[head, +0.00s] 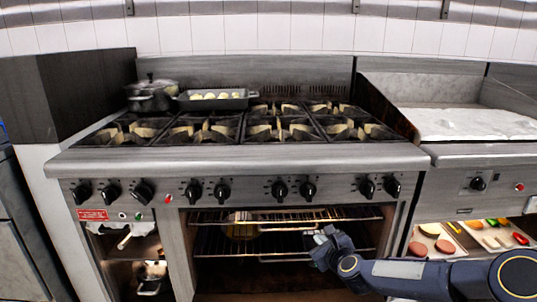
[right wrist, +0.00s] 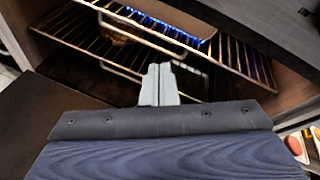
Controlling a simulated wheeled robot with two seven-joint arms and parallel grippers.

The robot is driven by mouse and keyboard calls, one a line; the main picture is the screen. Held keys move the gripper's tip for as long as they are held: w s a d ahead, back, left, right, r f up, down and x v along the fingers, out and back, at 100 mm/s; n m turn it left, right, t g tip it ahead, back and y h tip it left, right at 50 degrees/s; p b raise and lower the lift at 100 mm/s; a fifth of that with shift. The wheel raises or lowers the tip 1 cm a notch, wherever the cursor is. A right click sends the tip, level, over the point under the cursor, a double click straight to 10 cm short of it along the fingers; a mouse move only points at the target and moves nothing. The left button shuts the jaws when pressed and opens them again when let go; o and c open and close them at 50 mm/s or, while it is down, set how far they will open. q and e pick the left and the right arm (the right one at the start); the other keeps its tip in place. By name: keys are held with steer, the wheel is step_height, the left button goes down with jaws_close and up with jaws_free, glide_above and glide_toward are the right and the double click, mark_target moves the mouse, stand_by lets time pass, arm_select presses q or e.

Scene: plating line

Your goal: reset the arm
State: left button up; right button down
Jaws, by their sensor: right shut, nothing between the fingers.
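My right gripper (head: 318,238) is in front of the open oven bay, at the height of its racks, with its arm coming in from the right. In the right wrist view the gripper (right wrist: 159,82) has its fingers together with nothing between them, pointing at the oven racks (right wrist: 200,60). I cannot tell whether it touches a rack. My left gripper is not in either view.
The open oven (head: 290,215) holds a round, basket-like item (head: 242,228) on a rack. A lidded pot (head: 151,95) and a black pan (head: 214,100) with pale pieces stand on the stove (head: 235,158). Food trays (head: 450,243) lie at the lower right, behind my right arm.

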steer(key=s+r+n+g+y, duration=0.15)
steer(key=s+r+n, duration=0.25)
steer(key=s+n, duration=0.4)
steer(key=s+r+n+g, duration=0.2)
steer(key=s+r+n, duration=0.2)
steer(key=s+n, duration=0.35)
steer(key=s+d+f+n+g, duration=0.15)
steer(key=s+n, duration=0.45)
steer(key=s, duration=0.7)
steer(key=s+d+f+n+g, duration=0.1)
steer(key=s+n+g, duration=0.35)
steer(key=s, duration=0.95)
step_height(320, 180, up, 26)
steer(key=n+t+p, duration=0.1)
steer(key=p, duration=2.4)
steer(key=shift+f+n+p, duration=0.15)
steer(key=shift+n+p, duration=0.15)
steer(key=shift+p, duration=0.1)
steer(key=shift+s+a+h, duration=0.1)
steer(key=shift+h, duration=0.15)
